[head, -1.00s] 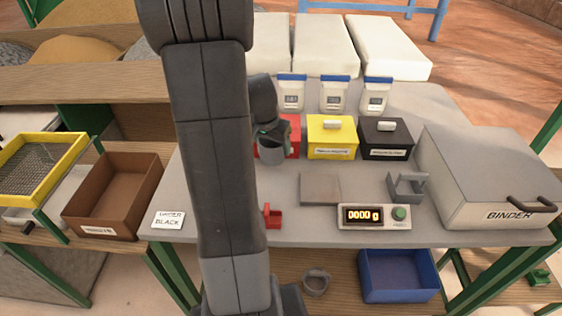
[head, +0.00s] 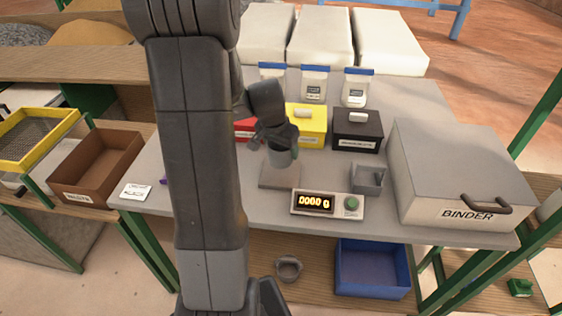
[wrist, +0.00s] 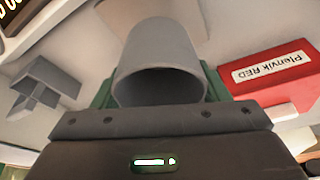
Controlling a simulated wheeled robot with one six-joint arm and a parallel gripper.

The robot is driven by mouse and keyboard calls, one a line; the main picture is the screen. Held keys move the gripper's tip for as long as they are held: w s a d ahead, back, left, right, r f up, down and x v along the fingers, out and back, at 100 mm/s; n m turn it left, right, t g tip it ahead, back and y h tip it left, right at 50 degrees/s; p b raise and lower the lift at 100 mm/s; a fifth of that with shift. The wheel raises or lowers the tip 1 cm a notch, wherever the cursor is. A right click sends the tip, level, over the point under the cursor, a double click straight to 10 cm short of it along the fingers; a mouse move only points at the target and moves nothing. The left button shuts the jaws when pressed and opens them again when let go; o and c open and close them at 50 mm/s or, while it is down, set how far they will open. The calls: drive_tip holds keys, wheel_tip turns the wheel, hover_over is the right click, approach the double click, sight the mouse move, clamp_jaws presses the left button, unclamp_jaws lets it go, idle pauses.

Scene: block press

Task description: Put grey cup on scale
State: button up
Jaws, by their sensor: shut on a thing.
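The grey cup (head: 280,158) is held in my gripper (head: 277,142), which is shut on it. In the head view the cup appears in front of the scale's square plate (head: 275,183), overlapping its far part. The gap between cup and plate is hard to judge. The scale's display (head: 315,202) reads 0000 g, with a green button at its right. In the wrist view the grey cup (wrist: 155,55) sits between the green-edged fingers of my gripper (wrist: 158,95), with its open mouth facing the camera.
A grey open holder (head: 367,178) stands right of the plate. The red box (wrist: 280,75), yellow box (head: 310,125) and black box (head: 357,132) stand behind. The large binder box (head: 450,170) fills the right. A brown tray (head: 95,165) is at left; a blue bin (head: 372,270) is below.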

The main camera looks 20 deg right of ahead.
sight(281, 159)
drive_tip(key=shift+f, duration=2.3)
drive_tip(key=shift+f, duration=0.2)
drive_tip(key=o, duration=1)
drive_tip(key=shift+c, duration=0.2)
drive_tip(key=shift+r, duration=0.1)
drive_tip(key=shift+r, duration=0.5)
drive_tip(key=v, duration=1.1)
drive_tip(key=shift+s+a+r, duration=0.1)
drive_tip(key=shift+a, duration=0.05)
